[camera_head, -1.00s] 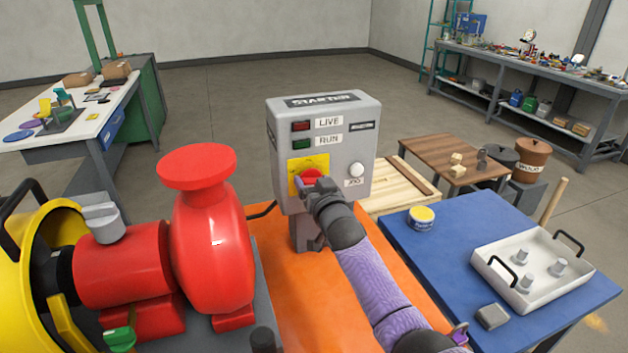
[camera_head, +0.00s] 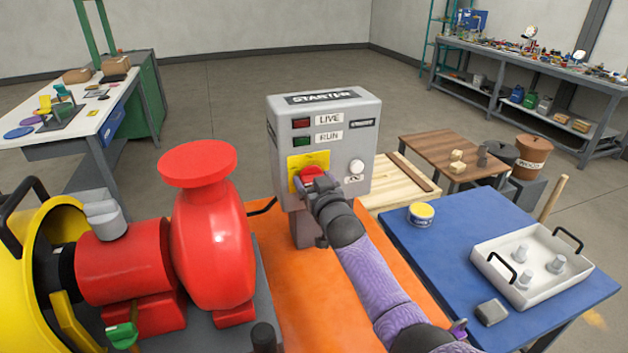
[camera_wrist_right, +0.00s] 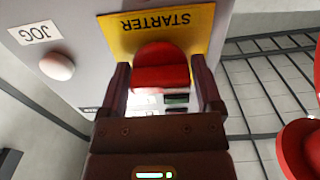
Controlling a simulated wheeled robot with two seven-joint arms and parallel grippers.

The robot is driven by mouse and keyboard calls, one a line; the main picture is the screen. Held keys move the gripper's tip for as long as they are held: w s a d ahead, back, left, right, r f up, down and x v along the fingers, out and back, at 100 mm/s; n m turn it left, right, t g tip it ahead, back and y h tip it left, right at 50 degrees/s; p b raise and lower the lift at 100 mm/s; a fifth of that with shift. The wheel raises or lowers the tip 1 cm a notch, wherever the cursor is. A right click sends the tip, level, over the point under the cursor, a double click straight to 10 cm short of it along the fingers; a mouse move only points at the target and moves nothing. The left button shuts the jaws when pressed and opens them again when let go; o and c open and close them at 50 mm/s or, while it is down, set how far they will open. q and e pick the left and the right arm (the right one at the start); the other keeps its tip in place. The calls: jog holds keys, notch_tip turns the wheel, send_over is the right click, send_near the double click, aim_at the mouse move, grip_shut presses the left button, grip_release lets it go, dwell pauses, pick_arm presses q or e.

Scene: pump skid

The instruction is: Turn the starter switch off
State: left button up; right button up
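The grey starter box (camera_head: 345,112) stands upright on the orange surface. Its red switch knob (camera_head: 313,176) sits on a yellow plate (camera_head: 294,163) at the lower left of its face. My right gripper (camera_head: 318,188) is at the knob, partly covering it. In the right wrist view, the red knob (camera_wrist_right: 162,68) lies between the spread fingers of my right gripper (camera_wrist_right: 163,75). The fingers are wide apart, with little room beside the knob; contact is unclear. The yellow plate reads STARTER upside down there. My left gripper is out of view.
A white JOG button (camera_head: 356,166) is right of the knob. A red pump (camera_head: 210,250) stands close on the left. A blue table (camera_head: 455,243) with a white tray (camera_head: 490,262) and a small tub (camera_head: 421,214) is on the right.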

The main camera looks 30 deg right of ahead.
jog(key=shift+o, duration=0.7)
jog(key=shift+s, duration=0.15)
jog(key=p+v, duration=0.3)
jog(key=v, duration=0.6)
jog(key=shift+s, duration=0.35)
jog(key=shift+a, duration=0.1)
